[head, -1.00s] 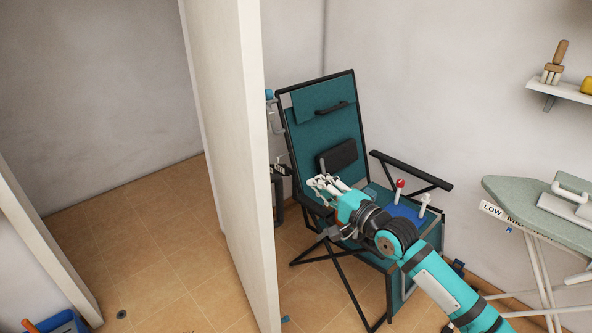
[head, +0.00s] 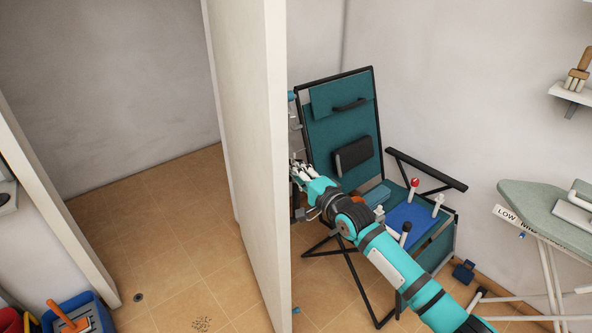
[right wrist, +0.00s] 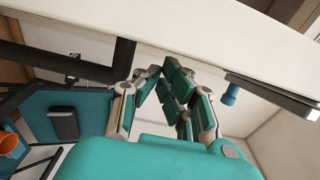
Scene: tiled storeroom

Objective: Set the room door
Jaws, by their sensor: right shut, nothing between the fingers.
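The white room door (head: 262,170) stands open in the head view, its edge towards me, with the doorway on its left. My right gripper (head: 297,172) is at the right side of the door, its tips close to the door's edge and partly hidden behind it. In the right wrist view the fingers of my right gripper (right wrist: 163,78) are closed together with nothing between them. The pale door (right wrist: 150,40) crosses the top of that view just beyond the fingertips; I cannot tell whether they touch. My left gripper is not in view.
A teal folding chair (head: 335,120) stands right of the door, beneath my right arm. An ironing board (head: 540,205) is at the right, under a wall shelf (head: 572,95). A blue bin (head: 72,310) is at lower left. The tiled floor (head: 165,240) in the doorway is clear.

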